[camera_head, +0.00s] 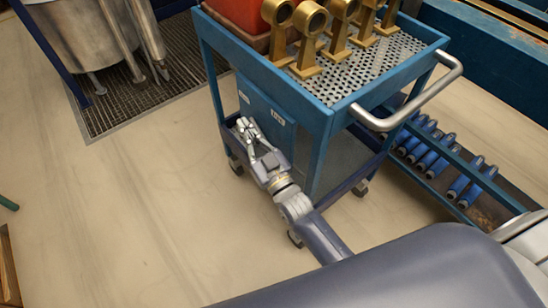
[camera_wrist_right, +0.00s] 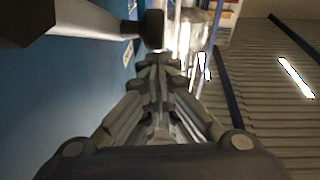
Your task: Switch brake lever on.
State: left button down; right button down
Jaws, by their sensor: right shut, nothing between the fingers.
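In the right wrist view a pale grey rod (camera_wrist_right: 88,18) with a dark knob (camera_wrist_right: 153,29) on its end stands out beside a blue panel (camera_wrist_right: 70,90); it looks like the brake lever. My right gripper (camera_wrist_right: 160,62) is shut and empty, its fingertips just below the knob in the picture; I cannot tell whether they touch. In the head view the right gripper (camera_head: 246,130) is at the blue cabinet side (camera_head: 268,122) of the cart, and the lever cannot be told apart from the fingers there. My left gripper is not in view.
The blue cart (camera_head: 330,110) carries brass parts (camera_head: 308,45) and a red box (camera_head: 238,14), with a metal handle (camera_head: 415,110) at right. A rack of blue cylinders (camera_head: 430,160) stands right of it. A metal vat (camera_head: 82,35) stands at back left.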

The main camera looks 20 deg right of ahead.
jog(key=v, duration=1.2)
dwell(0.3)
